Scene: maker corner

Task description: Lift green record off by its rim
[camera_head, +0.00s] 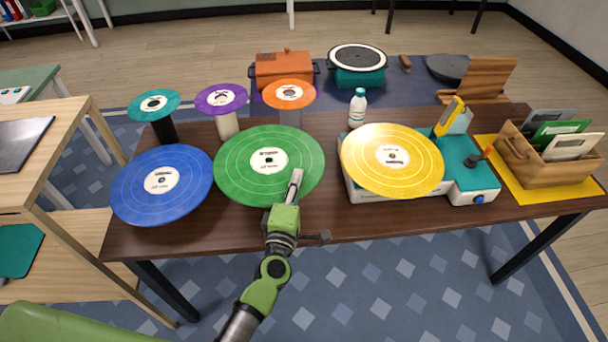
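The green record (240,180) is a large disc with a white centre label, above the table's front middle. What supports it is hidden beneath it. My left gripper (295,186) comes up from the front, at the record's front right rim. One pale finger lies over the record's top face near the rim, pointing towards the label. The record looks about level. My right gripper is not in view.
A blue record (140,194) lies left, a yellow record (420,170) right on a teal-and-white player (470,180). Behind stand small teal (145,106), purple (208,98) and orange (289,88) discs on supports, and a bottle (357,108). A wooden box (550,172) stands far right.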

